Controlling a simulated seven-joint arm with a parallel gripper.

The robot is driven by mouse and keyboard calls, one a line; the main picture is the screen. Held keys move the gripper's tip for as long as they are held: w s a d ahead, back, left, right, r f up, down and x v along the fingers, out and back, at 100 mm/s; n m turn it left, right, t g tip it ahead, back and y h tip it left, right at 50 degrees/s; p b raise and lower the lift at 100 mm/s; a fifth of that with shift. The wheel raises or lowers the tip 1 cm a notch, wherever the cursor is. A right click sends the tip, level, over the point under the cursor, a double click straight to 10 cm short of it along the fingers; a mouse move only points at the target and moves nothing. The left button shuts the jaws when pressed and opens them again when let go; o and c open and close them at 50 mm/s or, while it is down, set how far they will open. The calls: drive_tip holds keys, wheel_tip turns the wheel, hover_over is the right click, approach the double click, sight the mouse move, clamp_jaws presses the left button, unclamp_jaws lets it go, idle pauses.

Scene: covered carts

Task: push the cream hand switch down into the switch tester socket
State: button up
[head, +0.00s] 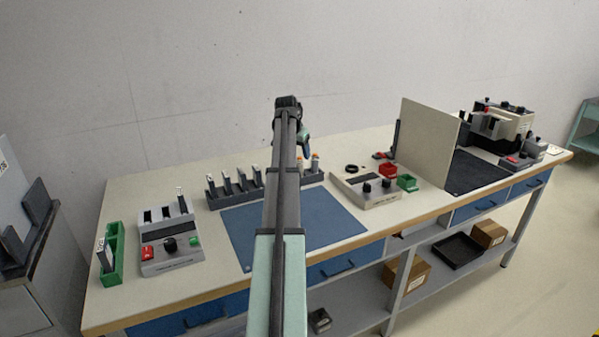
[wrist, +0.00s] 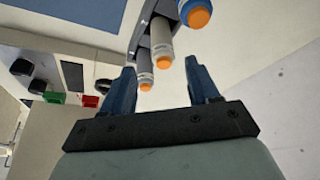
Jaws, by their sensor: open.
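In the wrist view a cream hand switch (wrist: 161,40) with an orange end stands in a grey rack (wrist: 143,30), between a blue switch (wrist: 197,14) and a blue-grey one (wrist: 145,68). My gripper (wrist: 162,78) is open, with its two blue fingers apart and nothing held. The cream switch's orange end shows in the gap between the fingers; I cannot tell how far off it is. In the head view my gripper (head: 306,143) is over the right end of the rack (head: 216,203). Two control boxes, one at left (head: 152,270) and one at centre (head: 372,203), have sockets or knobs; which is the switch tester is unclear.
A blue mat (head: 340,225) lies in front of the rack, partly hidden by my arm. A green holder (head: 118,262) stands at the far left. A tall cream panel (head: 425,140) stands right of the centre box. Small red (head: 388,170) and green (head: 407,183) bins sit near it.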

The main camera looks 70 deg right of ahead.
sight(298, 158)
drive_tip(key=shift+w+a+x, duration=0.15)
drive_tip(key=shift+x, duration=1.4)
drive_tip(key=shift+w+a+x, duration=0.15)
drive_tip(key=shift+x, duration=1.4)
drive_tip(key=shift+f, duration=0.1)
drive_tip(key=shift+c, duration=0.4)
drive_tip(key=c, duration=1)
